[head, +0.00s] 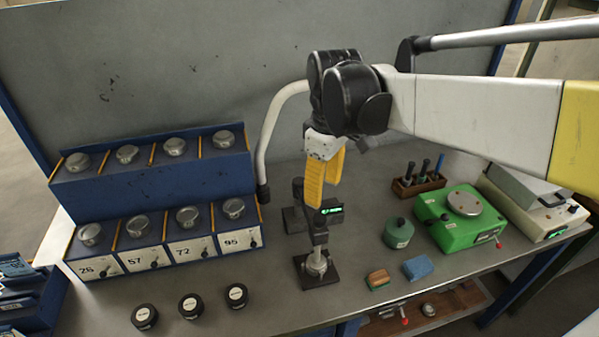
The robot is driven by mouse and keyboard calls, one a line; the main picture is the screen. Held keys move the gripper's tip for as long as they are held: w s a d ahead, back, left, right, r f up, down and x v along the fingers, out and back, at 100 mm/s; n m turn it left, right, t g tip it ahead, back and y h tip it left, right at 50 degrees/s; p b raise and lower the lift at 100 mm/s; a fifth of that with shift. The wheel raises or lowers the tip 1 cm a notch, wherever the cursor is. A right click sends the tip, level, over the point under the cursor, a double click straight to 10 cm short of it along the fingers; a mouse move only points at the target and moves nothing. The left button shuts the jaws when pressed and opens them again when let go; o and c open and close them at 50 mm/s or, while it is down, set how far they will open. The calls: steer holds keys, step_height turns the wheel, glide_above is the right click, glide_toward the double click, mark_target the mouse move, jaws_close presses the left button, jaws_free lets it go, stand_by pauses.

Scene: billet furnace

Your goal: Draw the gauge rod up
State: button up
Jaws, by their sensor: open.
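A dark gauge with a lit green display (331,210) stands on the bench near the middle of the head view. Its upright (298,190) and a black foot (293,221) show behind and to the left. Below the display, a slim dark and silver part, which may be the gauge rod (318,238), runs down toward a silver piece on a black square base (317,272). My gripper (323,196) has yellow fingers, is open and points down at the top of the gauge. The fingers overlap the gauge head in the picture; whether they touch it, I cannot tell.
A blue rack (150,186) with several silver-knobbed, numbered bins stands left. Black round pots (190,306) lie along the front. A green jar (398,233), an orange-green block (378,279), a blue block (418,268) and a green scale (450,229) stand right. A grey lamp arm (268,135) curves nearby.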

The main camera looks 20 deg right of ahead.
mark_target(320, 217)
steer(key=shift+n+g, duration=0.3)
steer(key=shift+n, duration=0.1)
steer(key=f+b, duration=0.1)
steer(key=f, duration=0.6)
steer(key=w+f+b, duration=0.1)
steer(key=f, duration=0.2)
steer(key=shift+f+b, duration=0.25)
steer(key=shift+b, duration=0.1)
